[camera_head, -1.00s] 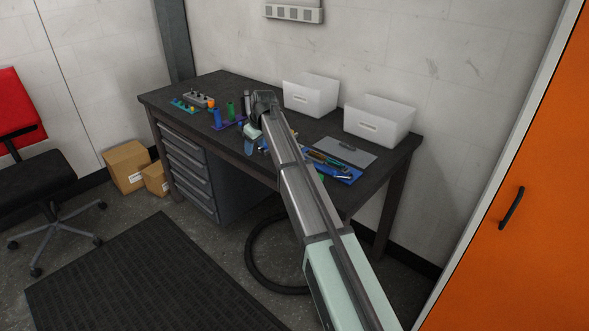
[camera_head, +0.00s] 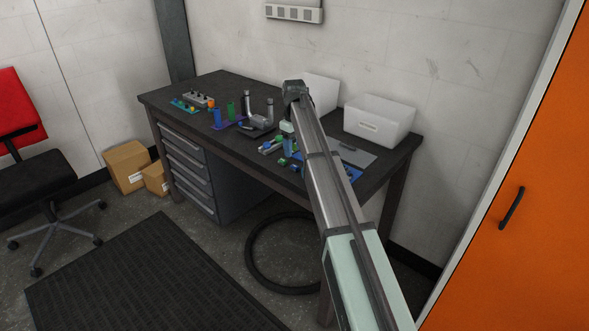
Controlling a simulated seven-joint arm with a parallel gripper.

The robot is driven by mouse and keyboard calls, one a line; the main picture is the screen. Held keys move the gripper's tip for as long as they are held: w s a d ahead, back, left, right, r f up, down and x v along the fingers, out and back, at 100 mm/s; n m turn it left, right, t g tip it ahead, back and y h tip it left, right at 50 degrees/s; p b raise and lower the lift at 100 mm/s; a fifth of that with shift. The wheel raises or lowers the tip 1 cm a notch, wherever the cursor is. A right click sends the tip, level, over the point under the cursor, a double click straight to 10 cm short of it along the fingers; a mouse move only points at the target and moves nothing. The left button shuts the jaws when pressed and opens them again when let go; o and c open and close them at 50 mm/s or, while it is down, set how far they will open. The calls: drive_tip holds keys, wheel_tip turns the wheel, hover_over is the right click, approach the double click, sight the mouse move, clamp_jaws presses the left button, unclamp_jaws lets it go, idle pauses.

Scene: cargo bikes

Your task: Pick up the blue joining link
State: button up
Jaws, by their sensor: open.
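My gripper (camera_head: 288,150) hangs from my arm over the front middle of the workbench, above a cluster of small coloured parts. It is small in view, and its fingertips are hard to make out against the blue parts. Green, yellow and blue parts (camera_head: 270,147) lie just left of it. I cannot tell which blue piece is the joining link, or whether the gripper touches one. My arm hides part of the bench to the right.
On the dark workbench (camera_head: 225,86) stand blue and green cylinders (camera_head: 231,110) and a grey fixture with two posts (camera_head: 257,122). White bins (camera_head: 379,119) stand at the back. A grey plate (camera_head: 352,152) and a blue tray (camera_head: 352,172) lie right of my arm.

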sight(294, 166)
drive_tip(key=shift+w+f, duration=0.15)
drive_tip(key=shift+f, duration=1.75)
drive_tip(key=shift+w+f, duration=0.1)
drive_tip(key=shift+f, duration=1.75)
clamp_jaws()
